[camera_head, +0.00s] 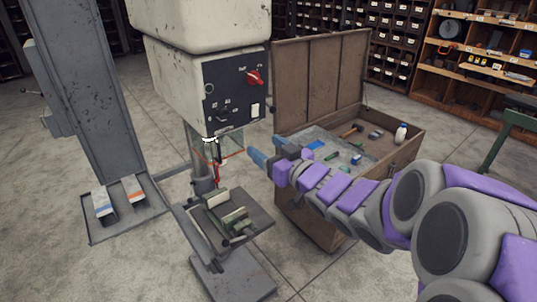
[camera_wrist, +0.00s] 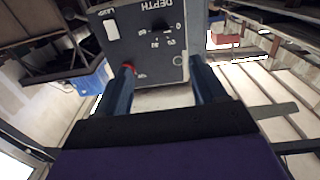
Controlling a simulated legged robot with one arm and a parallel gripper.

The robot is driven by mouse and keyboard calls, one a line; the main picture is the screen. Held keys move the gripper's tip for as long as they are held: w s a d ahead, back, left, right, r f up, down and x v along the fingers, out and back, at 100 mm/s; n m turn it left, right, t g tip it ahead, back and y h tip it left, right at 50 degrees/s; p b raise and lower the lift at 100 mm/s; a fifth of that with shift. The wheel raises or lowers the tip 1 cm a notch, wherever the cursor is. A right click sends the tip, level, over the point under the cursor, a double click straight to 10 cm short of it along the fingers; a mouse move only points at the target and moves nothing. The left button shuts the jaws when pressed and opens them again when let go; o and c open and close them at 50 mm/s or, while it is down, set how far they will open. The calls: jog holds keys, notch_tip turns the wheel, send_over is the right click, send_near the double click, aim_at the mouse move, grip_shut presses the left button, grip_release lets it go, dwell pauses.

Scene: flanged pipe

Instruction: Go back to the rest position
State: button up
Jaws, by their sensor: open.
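My gripper (camera_head: 266,150) reaches in from the right in the head view. Its blue-grey fingers are spread, and nothing shows between them. It is in front of the wooden chest and to the right of the drill press (camera_head: 222,95). In the wrist view the two fingers of my gripper (camera_wrist: 163,70) stand apart, pointing toward the dark control panel (camera_wrist: 150,45) marked DEPTH, which appears upside down. A red part of the panel shows by the left fingertip. I cannot tell how far the fingers are from the panel. My arm is stretched out from the lower right.
The open wooden chest (camera_head: 318,85) holds several tools and a white bottle (camera_head: 401,132). A drill table with a vise (camera_head: 230,215) stands below the press. A grey metal column (camera_head: 85,90) is at left. Shelves (camera_head: 480,60) line the back. Floor is clear at lower left.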

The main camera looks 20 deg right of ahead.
dwell(0.5)
jog(key=s+d+f+m+g+h+b, duration=0.1)
jog(key=s+d+f+m+g+h, duration=0.3)
jog(key=s+f+g+h, duration=0.7)
jog(key=s+a+f+g+y, duration=0.1)
jog(key=s+a+f+g, duration=0.1)
jog(key=s, duration=0.6)
jog(key=s+a+f+g+y, duration=0.2)
jog(key=s+a+g, duration=0.1)
jog(key=s, duration=0.5)
jog(key=s+a+f+g+y+b, duration=0.1)
jog(key=s+a+f+g+y, duration=0.1)
jog(key=s+a, duration=0.3)
jog(key=s+g, duration=0.1)
jog(key=s, duration=0.2)
jog(key=shift+s+f, duration=0.25)
jog(key=shift+s, duration=0.15)
jog(key=shift+a, duration=0.1)
jog(key=shift+c, duration=0.4)
